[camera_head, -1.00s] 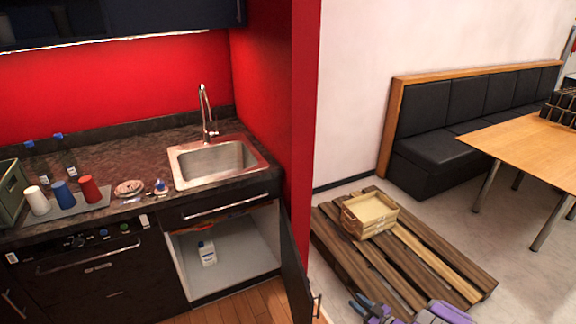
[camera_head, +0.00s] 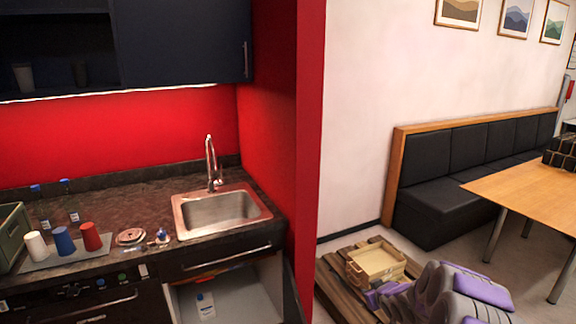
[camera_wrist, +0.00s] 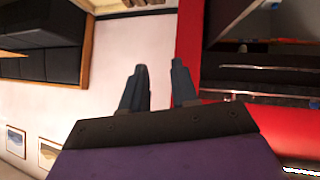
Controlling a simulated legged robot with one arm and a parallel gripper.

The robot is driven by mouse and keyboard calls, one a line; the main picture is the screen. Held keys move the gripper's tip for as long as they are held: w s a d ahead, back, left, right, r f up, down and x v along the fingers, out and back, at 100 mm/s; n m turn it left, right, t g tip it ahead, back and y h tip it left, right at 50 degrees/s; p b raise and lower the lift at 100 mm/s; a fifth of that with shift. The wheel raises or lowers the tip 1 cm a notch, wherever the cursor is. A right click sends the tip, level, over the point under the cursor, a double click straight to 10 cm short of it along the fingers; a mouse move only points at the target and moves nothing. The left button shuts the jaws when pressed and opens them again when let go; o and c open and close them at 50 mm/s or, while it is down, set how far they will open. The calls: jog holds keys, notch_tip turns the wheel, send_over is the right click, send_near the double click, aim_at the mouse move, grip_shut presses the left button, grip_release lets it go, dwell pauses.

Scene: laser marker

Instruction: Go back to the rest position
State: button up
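My gripper (camera_wrist: 160,88) shows in the wrist view with its two dark fingers apart and nothing between them. The wrist view is turned over, with the bench at the upper left and the red wall at the right. In the head view my purple and grey arm (camera_head: 455,292) is at the bottom right, in front of the wooden pallet. The fingers are hard to make out there.
A wooden crate (camera_head: 375,262) sits on the pallet (camera_head: 340,290). A counter with a sink (camera_head: 222,212) is at left, its lower cabinet open with a white bottle (camera_head: 205,305) inside. A table (camera_head: 535,192) and black bench (camera_head: 440,205) stand at right.

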jog(key=s+a+r+m+g+h, duration=0.1)
jog(key=s+a+r+g+h, duration=0.15)
jog(key=s+r, duration=0.55)
jog(key=s+a+r+m+g, duration=0.1)
jog(key=s+a+r+g, duration=0.2)
jog(key=s, duration=1.2)
jog(key=s+a+r+m+g+y, duration=0.1)
jog(key=s+a+r+g, duration=0.2)
jog(key=s, duration=1.2)
jog(key=s+a+r+m+g, duration=0.1)
jog(key=s+a+r+g, duration=0.2)
jog(key=s, duration=1.3)
jog(key=shift+a+r+m, duration=0.15)
jog(key=shift+a+m, duration=0.15)
jog(key=shift+a, duration=0.5)
jog(key=shift+g+y, duration=0.25)
